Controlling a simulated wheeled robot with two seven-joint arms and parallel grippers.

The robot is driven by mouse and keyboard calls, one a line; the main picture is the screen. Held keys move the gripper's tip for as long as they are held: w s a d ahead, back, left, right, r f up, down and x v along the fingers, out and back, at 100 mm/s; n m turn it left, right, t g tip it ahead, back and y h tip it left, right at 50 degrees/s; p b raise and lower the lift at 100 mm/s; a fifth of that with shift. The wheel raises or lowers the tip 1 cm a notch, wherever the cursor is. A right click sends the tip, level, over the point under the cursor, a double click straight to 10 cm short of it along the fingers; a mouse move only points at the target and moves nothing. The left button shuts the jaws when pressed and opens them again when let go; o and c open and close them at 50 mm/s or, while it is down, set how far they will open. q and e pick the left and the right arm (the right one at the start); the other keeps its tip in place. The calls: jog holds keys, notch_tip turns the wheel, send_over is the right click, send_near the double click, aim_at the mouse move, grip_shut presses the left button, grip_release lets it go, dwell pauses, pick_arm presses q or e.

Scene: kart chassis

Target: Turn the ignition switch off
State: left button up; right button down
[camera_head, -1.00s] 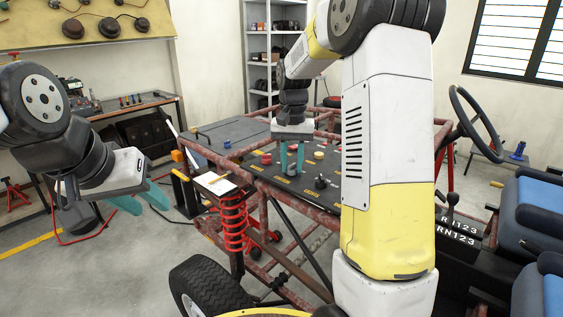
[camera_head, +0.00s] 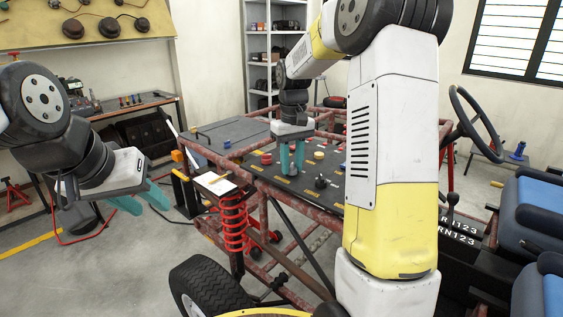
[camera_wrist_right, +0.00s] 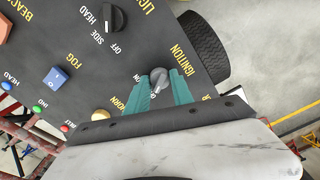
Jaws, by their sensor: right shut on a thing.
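The ignition switch (camera_wrist_right: 160,77) is a grey round knob on the dark control panel (camera_wrist_right: 135,60), beside the yellow word IGNITION. My right gripper (camera_wrist_right: 161,84) is shut on this knob, with one teal finger on each side of it. In the head view my right gripper (camera_head: 292,170) points straight down at the panel, and its fingers mostly hide the knob. The small lettering by the knob is partly covered by a finger. My left gripper (camera_head: 144,201) is open and empty, off to the left of the kart, well away from the panel.
A black light knob (camera_wrist_right: 113,18), a blue fog switch (camera_wrist_right: 55,78) and a yellowish horn button (camera_wrist_right: 100,115) sit near the ignition switch. The red kart frame (camera_head: 262,225) surrounds the panel. A steering wheel (camera_head: 474,122) and blue seats (camera_head: 540,205) are at the right.

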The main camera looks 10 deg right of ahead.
aim_at(292, 165)
dwell(0.3)
jog(key=c, duration=1.1)
grip_release()
notch_tip(292, 165, up, 8)
jog(key=shift+f, duration=0.2)
jog(key=shift+r, duration=0.15)
